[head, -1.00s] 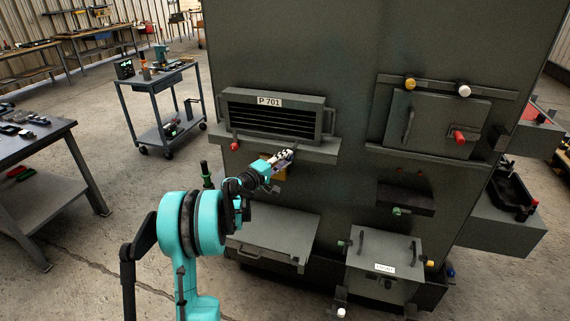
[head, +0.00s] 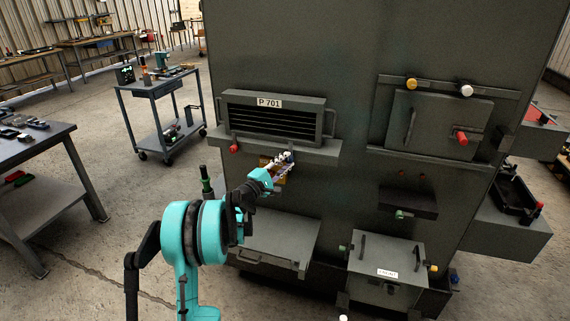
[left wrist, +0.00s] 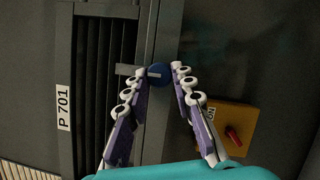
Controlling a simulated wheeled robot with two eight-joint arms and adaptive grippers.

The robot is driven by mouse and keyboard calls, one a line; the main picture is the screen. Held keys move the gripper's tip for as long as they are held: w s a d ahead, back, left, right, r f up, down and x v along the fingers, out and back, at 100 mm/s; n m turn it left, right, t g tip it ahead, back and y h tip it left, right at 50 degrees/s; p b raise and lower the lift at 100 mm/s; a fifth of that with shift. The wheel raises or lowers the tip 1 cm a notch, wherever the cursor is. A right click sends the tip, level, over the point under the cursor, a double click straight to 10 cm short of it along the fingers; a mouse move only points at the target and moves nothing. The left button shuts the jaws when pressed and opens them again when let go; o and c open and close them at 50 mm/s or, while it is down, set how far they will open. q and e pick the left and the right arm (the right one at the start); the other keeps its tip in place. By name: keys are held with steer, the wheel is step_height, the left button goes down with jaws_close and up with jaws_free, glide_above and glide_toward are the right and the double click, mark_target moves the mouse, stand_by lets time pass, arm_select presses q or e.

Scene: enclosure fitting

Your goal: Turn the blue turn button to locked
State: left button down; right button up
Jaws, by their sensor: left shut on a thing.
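The blue turn button (left wrist: 157,75) is round, with a pale line across its face, in the left wrist view. It lies between the fingertips of my left gripper (left wrist: 158,82), which is shut on it. A short grey bar (left wrist: 126,69) shows beside the button, toward the vent panel. In the head view my left gripper (head: 286,158) is at the ledge below the right end of the P 701 vent panel (head: 270,115) and largely hides the button. My right gripper is not in view.
A yellow box with a red switch (left wrist: 231,127) is close beside the gripper. A red knob (head: 234,148) is at the ledge's left end. A hatch (head: 434,124) with a red handle is at the right. A grey cart (head: 160,100) stands at the left.

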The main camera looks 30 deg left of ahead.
arm_select(q)
steer(key=c, duration=1.3)
jaws_free()
steer(key=s, duration=0.4)
steer(key=s+a+f, duration=0.1)
steer(key=s, duration=0.6)
steer(key=shift+s+a+f, duration=0.3)
steer(key=shift+s, duration=0.1)
